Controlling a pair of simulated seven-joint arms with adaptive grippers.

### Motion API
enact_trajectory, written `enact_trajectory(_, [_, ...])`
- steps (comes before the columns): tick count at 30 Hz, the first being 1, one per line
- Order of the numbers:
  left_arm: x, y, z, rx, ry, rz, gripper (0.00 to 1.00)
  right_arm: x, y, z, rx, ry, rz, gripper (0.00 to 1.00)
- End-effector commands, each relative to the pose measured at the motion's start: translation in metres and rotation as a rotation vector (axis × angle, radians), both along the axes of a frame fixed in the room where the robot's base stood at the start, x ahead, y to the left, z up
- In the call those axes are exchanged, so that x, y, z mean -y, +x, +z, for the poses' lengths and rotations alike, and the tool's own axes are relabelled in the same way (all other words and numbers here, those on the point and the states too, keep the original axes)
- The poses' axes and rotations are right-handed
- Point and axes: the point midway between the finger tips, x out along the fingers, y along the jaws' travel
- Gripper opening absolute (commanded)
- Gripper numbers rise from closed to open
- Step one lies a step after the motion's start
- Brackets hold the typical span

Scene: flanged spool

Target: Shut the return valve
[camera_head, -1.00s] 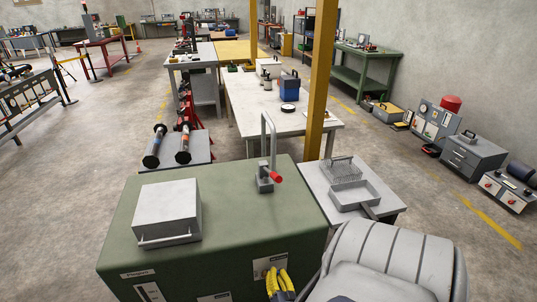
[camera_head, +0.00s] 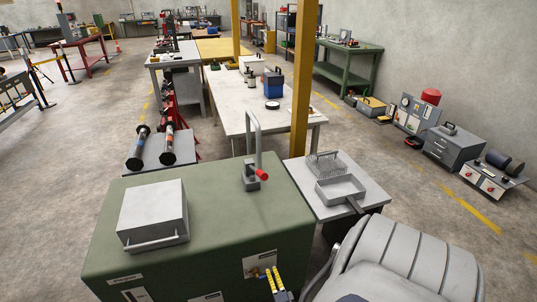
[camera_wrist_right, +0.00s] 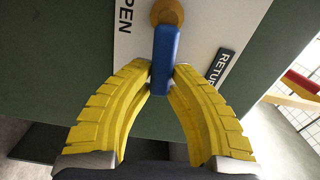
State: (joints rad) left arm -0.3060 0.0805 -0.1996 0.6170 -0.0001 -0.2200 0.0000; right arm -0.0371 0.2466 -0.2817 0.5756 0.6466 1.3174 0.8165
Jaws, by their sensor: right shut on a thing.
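The return valve shows in the right wrist view as a blue lever (camera_wrist_right: 163,60) on a brass-coloured hub (camera_wrist_right: 167,11). It is mounted on a white plate (camera_wrist_right: 205,42) with "OPEN" lettering and a dark "RETU..." label (camera_wrist_right: 219,66), partly cut off. My right gripper (camera_wrist_right: 161,80) has its yellow fingers shut on the lever's lower end, one on each side. In the head view the right gripper (camera_head: 271,272) is at the plate (camera_head: 258,263) on the green cabinet's front; the lever cannot be made out there. My left gripper is not in view.
The green cabinet (camera_head: 225,225) carries a grey lidded box (camera_head: 152,212) and a bent grey pipe with a red handle (camera_head: 262,174). A side table (camera_head: 365,187) with a wire basket and metal tray stands to its right. Open floor lies to the left.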

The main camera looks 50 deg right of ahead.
Motion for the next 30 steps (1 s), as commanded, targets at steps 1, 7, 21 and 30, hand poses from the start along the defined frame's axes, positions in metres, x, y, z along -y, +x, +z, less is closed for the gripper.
enact_trajectory(1, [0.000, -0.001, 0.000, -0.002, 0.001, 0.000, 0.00, 0.003, 0.000, -0.001, 0.014, 0.018, -0.005, 0.00])
enact_trajectory(7, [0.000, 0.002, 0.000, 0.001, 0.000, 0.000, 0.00, 0.005, -0.004, -0.005, 0.057, 0.081, -0.011, 0.00])
enact_trajectory(21, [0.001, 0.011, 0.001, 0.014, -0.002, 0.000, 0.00, 0.006, -0.005, -0.008, 0.084, 0.116, -0.014, 0.00])
enact_trajectory(30, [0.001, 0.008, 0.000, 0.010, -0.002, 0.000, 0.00, 0.006, -0.005, -0.008, 0.083, 0.115, -0.014, 0.32])
